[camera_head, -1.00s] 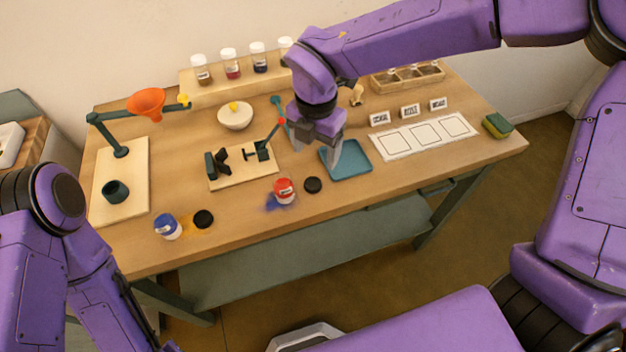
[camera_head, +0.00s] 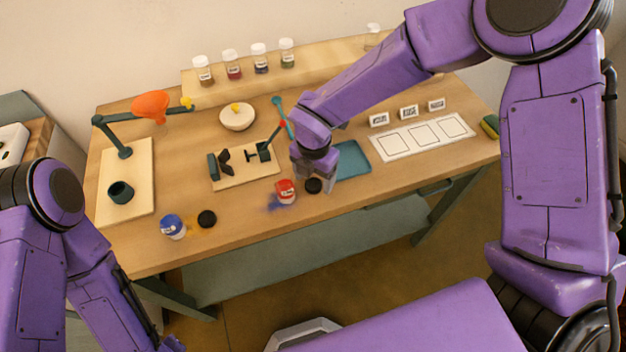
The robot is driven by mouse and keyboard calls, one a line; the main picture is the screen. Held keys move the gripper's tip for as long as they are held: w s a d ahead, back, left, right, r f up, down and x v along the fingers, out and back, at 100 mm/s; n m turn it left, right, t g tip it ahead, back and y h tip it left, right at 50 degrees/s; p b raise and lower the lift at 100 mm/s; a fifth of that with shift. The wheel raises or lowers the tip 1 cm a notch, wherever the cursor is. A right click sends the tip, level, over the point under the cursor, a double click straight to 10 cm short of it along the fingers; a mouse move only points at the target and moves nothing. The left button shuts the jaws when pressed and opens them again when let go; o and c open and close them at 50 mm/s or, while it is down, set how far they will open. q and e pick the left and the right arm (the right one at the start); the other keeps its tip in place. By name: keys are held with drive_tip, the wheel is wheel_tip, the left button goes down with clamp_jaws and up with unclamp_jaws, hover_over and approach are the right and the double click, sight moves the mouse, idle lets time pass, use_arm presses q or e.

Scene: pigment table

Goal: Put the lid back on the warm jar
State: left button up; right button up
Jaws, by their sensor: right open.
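A jar with a red band (camera_head: 286,192) stands open-looking near the table's front middle, with a blue powder patch (camera_head: 273,204) beside it. A black round lid (camera_head: 314,187) lies just to its right. My right gripper (camera_head: 315,183) points down over this lid, open, its fingers on either side of it in the picture; I cannot tell whether they touch it. A jar with a blue band (camera_head: 172,227) stands farther left, with a second black lid (camera_head: 207,219) and orange powder near it.
A blue tray (camera_head: 354,160) lies right behind my right gripper. A board with a dark clamp-like tool (camera_head: 245,178) stands behind the red-banded jar. A stand with an orange funnel (camera_head: 151,105) is at left. White cards (camera_head: 423,136) lie at right.

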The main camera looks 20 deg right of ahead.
drive_tip(key=shift+f, duration=0.4)
drive_tip(key=shift+c, duration=0.3)
drive_tip(key=c, duration=1.1)
drive_tip(key=shift+o, duration=0.2)
drive_tip(key=shift+r, duration=0.2)
